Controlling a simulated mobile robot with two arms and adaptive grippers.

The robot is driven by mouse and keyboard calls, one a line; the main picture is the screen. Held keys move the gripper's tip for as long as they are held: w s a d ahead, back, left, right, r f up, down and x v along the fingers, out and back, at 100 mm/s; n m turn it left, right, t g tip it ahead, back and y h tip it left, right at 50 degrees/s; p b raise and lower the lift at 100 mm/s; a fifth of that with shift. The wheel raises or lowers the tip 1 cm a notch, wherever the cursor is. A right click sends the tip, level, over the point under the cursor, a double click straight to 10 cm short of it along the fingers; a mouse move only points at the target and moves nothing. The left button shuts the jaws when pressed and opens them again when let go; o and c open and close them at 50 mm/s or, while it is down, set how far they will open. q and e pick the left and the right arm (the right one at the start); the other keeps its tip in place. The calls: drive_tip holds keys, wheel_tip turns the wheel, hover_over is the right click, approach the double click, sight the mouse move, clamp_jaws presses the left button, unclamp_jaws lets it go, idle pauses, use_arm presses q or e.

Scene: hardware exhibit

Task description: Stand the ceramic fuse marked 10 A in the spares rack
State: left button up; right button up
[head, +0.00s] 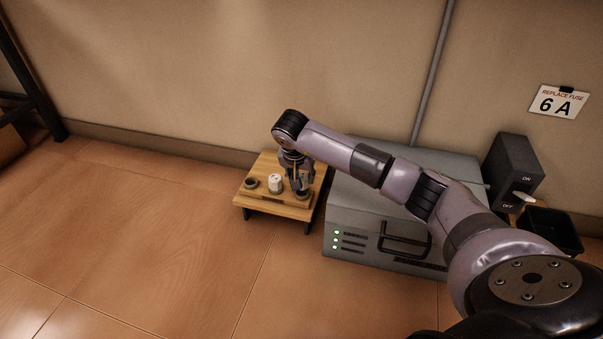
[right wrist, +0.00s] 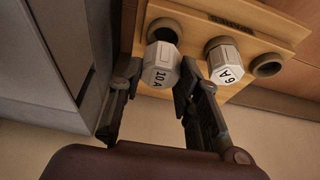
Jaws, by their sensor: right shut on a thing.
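The white ceramic fuse marked 10 A (right wrist: 160,66) is between the fingers of my right gripper (right wrist: 158,78), which is shut on it. It lines up with one end socket (right wrist: 166,27) of the wooden spares rack (right wrist: 207,20). I cannot tell whether its lower end is inside that socket or just above it. A white fuse marked 6 A (right wrist: 226,62) stands in the middle socket; it also shows in the head view (head: 276,181). The other end socket (right wrist: 267,65) is empty. In the head view my right gripper (head: 301,185) points down over the rack's right end. My left gripper is out of view.
A grey metal cabinet (head: 345,215) with green lights and a handle stands right of the rack. A dark ON/OFF switch box (head: 513,170) and a black bin (head: 552,229) are farther right. A wall sign (head: 559,102) reads REPLACE FUSE 6 A.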

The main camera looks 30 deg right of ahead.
drive_tip(key=shift+f+p, duration=0.2)
drive_tip(key=shift+p, duration=0.4)
idle(1.1)
drive_tip(key=shift+f, duration=0.95)
idle(1.7)
drive_tip(key=o, duration=1.2)
drive_tip(key=shift+o, duration=0.4)
drive_tip(key=o, duration=0.4)
drive_tip(key=shift+r, duration=0.1)
